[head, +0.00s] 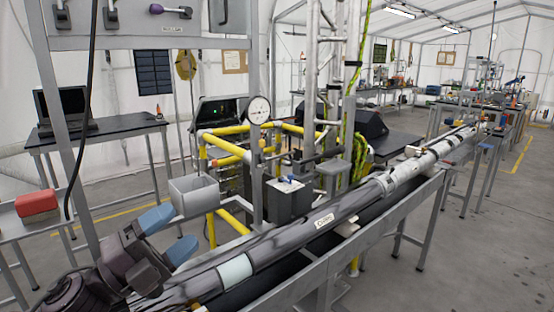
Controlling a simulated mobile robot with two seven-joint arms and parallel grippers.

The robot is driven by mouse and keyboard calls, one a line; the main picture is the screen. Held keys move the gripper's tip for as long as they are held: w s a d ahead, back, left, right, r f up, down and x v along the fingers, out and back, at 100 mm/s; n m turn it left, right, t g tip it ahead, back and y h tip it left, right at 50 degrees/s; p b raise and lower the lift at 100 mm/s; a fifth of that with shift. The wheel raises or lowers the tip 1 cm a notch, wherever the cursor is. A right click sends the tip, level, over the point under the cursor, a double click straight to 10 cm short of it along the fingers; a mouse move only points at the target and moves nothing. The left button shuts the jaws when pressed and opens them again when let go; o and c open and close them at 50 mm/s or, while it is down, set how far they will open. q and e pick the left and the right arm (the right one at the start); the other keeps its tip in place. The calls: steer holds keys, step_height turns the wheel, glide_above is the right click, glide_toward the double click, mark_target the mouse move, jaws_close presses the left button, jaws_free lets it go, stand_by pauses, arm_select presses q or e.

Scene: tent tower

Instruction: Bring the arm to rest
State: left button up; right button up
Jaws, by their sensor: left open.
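My left gripper (170,235) is at the lower left, with its arm coming in from the bottom left corner. Its two blue fingertips are apart and nothing shows between them. In the picture it overlaps the near end of a long grey tube (325,215) with a label on it. I cannot tell how far above or beside the tube it is. My right gripper is not in view.
The tube lies along a long narrow bench (300,285). A grey open box (195,193) is just beyond my gripper. Yellow rails (232,221) and a dial gauge (258,110) stand behind. A red box (37,204) sits at left. The floor at right is clear.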

arm_select(q)
steer(key=s+a+f+n+t+y, duration=0.15)
steer(key=a+f+n+y, duration=0.35)
steer(key=f+n+y, duration=0.5)
steer(key=s+a+f+n+t+y, duration=0.1)
steer(key=s+a+f+n+y, duration=0.1)
steer(key=a+f+n+y, duration=0.7)
steer(key=s+d+f+n+g, duration=0.1)
steer(key=s+f+n+g, duration=0.5)
steer(key=s, duration=0.4)
steer(key=s+d+f+n+g, duration=0.2)
steer(key=s+f+n+g, duration=0.2)
steer(key=s+f+g, duration=0.5)
steer(key=w+f+m+t+h, duration=0.1)
steer(key=w+f+t, duration=0.5)
steer(key=f+t, duration=0.2)
steer(key=shift+w+a+f+t, duration=0.15)
steer(key=shift+w+a+t, duration=0.1)
steer(key=shift+t, duration=0.9)
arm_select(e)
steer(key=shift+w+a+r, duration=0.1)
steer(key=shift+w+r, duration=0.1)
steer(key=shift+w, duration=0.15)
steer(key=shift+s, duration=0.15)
arm_select(q)
steer(key=shift+s, duration=0.1)
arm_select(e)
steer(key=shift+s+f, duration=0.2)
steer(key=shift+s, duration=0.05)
